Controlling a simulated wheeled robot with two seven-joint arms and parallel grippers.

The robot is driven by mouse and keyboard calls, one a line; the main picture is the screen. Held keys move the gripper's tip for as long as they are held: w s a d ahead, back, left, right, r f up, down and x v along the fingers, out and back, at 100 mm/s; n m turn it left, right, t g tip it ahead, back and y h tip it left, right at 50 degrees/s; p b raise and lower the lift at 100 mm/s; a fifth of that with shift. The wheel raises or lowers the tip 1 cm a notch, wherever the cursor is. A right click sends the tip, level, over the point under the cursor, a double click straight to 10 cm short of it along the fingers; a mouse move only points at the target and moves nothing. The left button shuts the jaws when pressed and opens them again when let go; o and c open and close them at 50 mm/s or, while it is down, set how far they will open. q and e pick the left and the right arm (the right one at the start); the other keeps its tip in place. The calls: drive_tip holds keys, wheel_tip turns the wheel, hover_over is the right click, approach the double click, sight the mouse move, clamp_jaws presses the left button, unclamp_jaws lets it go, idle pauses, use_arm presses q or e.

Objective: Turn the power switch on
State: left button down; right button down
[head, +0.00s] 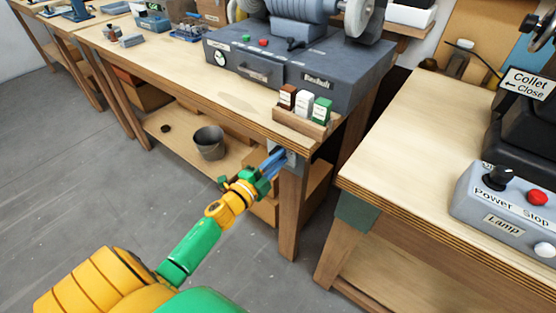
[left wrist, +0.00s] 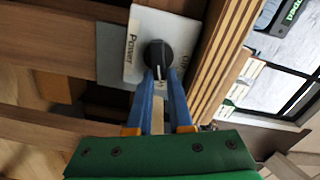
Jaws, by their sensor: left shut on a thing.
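The power switch is a white plate (left wrist: 146,28) with a round black knob (left wrist: 157,52) in the left wrist view. The plate reads "Power" on its left side; the lettering on its right side is partly hidden by the knob. In the head view the switch plate (head: 291,156) is a small light patch on the bench's front corner, mostly hidden by my gripper. My left gripper (head: 277,158) reaches it with blue fingers. In the left wrist view the gripper (left wrist: 160,84) is shut on the knob, with a fingertip on each side. My right gripper is not in view.
A bench grinder (head: 300,60) stands on the wooden bench above the switch, beside a rack with small boxes (head: 304,108). A metal bucket (head: 209,142) is on the lower shelf. At right, another bench holds a grey control box (head: 510,206) labelled "Lamp". The floor at left is clear.

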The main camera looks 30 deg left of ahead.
use_arm(q)
drive_tip(key=shift+f+m+b, duration=0.25)
drive_tip(key=shift+m+b, duration=0.05)
drive_tip(key=shift+m, duration=0.55)
drive_tip(key=shift+f+m+b, duration=0.2)
drive_tip(key=shift+m+b, duration=0.05)
drive_tip(key=shift+m, duration=0.6)
drive_tip(key=shift+r, duration=0.1)
drive_tip(key=c, duration=1)
unclamp_jaws()
drive_tip(key=shift+o, duration=0.9)
drive_tip(key=shift+a, duration=0.15)
drive_tip(key=s, duration=0.7)
drive_tip(key=shift+a, duration=0.25)
